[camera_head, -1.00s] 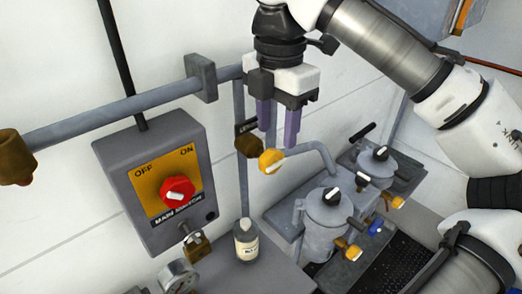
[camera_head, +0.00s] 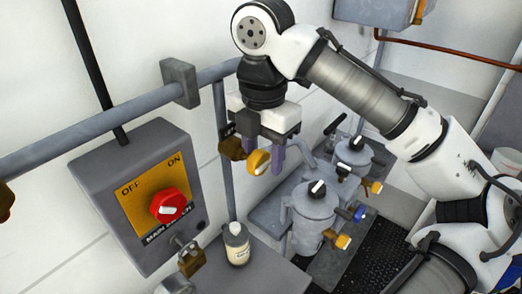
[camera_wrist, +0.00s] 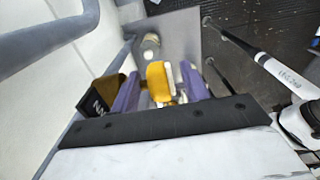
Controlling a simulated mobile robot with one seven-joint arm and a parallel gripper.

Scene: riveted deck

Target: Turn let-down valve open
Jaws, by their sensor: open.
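The valve has a round yellow knob (camera_head: 258,162) with a white bar, on a brass body (camera_head: 233,149) by the vertical pipe. In the wrist view the yellow knob (camera_wrist: 158,82) lies between my two purple fingers, beside a black label plate (camera_wrist: 95,104) whose text is mostly cut off. My gripper (camera_head: 264,168) points down, with one finger on each side of the knob. It also shows in the wrist view (camera_wrist: 160,76). The fingers are open, with a gap visible on the knob's right side. I cannot tell whether the left finger touches it.
A grey main switch box (camera_head: 135,195) with a red knob (camera_head: 168,206) is at left, a padlock (camera_head: 190,259) below it. A bottle (camera_head: 236,244) stands on the ledge. Grey canisters (camera_head: 314,215) with yellow taps are at right. A horizontal pipe (camera_head: 100,122) runs along the wall.

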